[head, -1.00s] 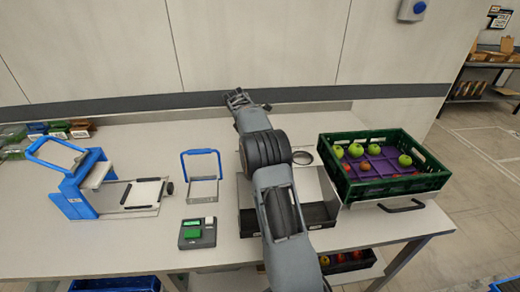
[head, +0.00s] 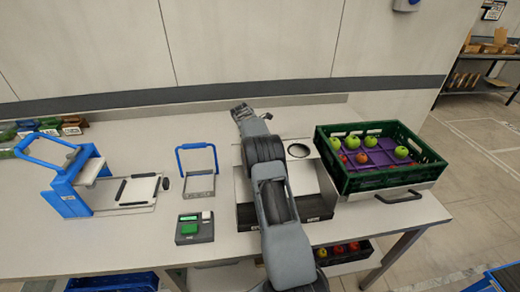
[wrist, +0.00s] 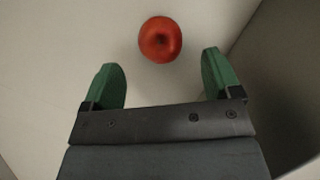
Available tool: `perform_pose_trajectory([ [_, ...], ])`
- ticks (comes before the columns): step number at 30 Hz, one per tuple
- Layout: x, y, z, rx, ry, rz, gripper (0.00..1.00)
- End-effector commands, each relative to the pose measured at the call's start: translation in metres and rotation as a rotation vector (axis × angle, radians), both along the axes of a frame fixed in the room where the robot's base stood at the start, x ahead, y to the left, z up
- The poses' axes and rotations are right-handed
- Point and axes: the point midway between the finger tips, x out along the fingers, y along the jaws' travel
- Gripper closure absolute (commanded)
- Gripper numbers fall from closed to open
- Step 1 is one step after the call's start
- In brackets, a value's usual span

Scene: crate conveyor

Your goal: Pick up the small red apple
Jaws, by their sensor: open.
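A small red apple (wrist: 160,40) lies on a pale surface in the wrist view, just beyond my fingertips and roughly midway between them. My gripper (wrist: 163,78) is open, its two green fingers wide apart with nothing between them. In the head view my gripper (head: 242,112) is small at the far end of my arm, over the back of the table. I cannot make out this apple there. Several other red and green apples lie in the green crate (head: 395,180) at the right.
A dark wall stands close on the right in the wrist view. On the table (head: 120,240) are a blue-handled device (head: 65,190), a small blue-handled frame (head: 200,185) and a keypad box (head: 195,228). A metal tray (head: 318,205) lies beside my arm. More red fruit shows below the table.

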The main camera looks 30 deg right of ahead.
Motion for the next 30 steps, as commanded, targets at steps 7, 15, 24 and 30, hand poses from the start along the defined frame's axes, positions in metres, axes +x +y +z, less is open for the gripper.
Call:
perform_pose_trajectory([
  [7,0.001,-0.009,-0.019,0.001,0.003,-0.001,0.16],
  [15,0.003,-0.019,-0.046,0.000,0.001,0.001,0.16],
  [24,0.003,-0.021,-0.049,-0.001,0.000,0.000,0.17],
  [30,0.003,-0.020,-0.049,0.000,0.000,0.000,0.36],
])
